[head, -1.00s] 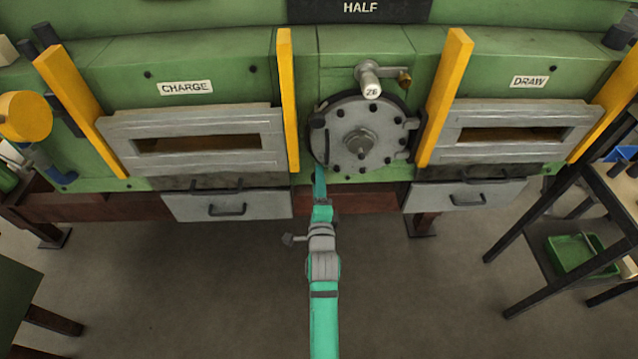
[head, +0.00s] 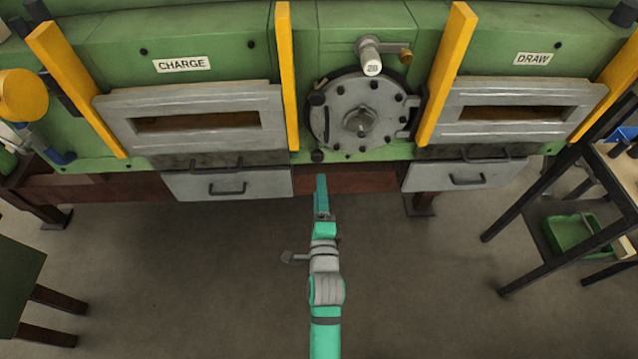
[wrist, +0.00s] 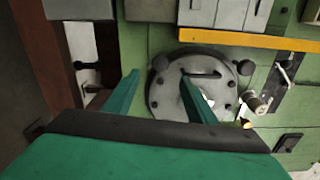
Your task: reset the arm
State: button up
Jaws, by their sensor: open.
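My gripper (head: 321,185) is in front of the green furnace, just below the round grey hatch (head: 358,112) in the head view. In the wrist view its two green fingers (wrist: 160,93) stand apart with nothing between them. The round hatch also shows in the wrist view (wrist: 168,98), beyond the fingers, with one finger overlapping it. My arm stretches straight forward over the floor. In the head view only the side of the fingers shows, so their gap is hidden there.
The charge opening (head: 196,121) is at left and the draw opening (head: 512,113) at right. Grey drawers (head: 228,184) (head: 466,176) sit below them. A handle marked 28 (head: 372,60) juts out above the hatch. A table with a green bin (head: 577,233) stands at right. The middle floor is clear.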

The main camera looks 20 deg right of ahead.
jog(key=shift+s, duration=0.1)
dwell(0.5)
jog(key=s+a+f+n+y, duration=0.1)
jog(key=s+a+f+n, duration=0.1)
jog(key=s+a+n, duration=0.45)
jog(key=s+a+f+n+g+y, duration=0.1)
jog(key=s+a+f+n, duration=0.15)
jog(key=s, duration=0.65)
jog(key=s+a+f+n+y, duration=0.1)
jog(key=s+a+n, duration=0.35)
jog(key=s, duration=0.35)
jog(key=s+a+r+n+g+y, duration=0.1)
jog(key=s+a+r+n+y, duration=0.1)
jog(key=s+n, duration=0.7)
jog(key=shift+s+a+r, duration=0.35)
jog(key=shift+s+r, duration=0.15)
jog(key=shift+s, duration=0.25)
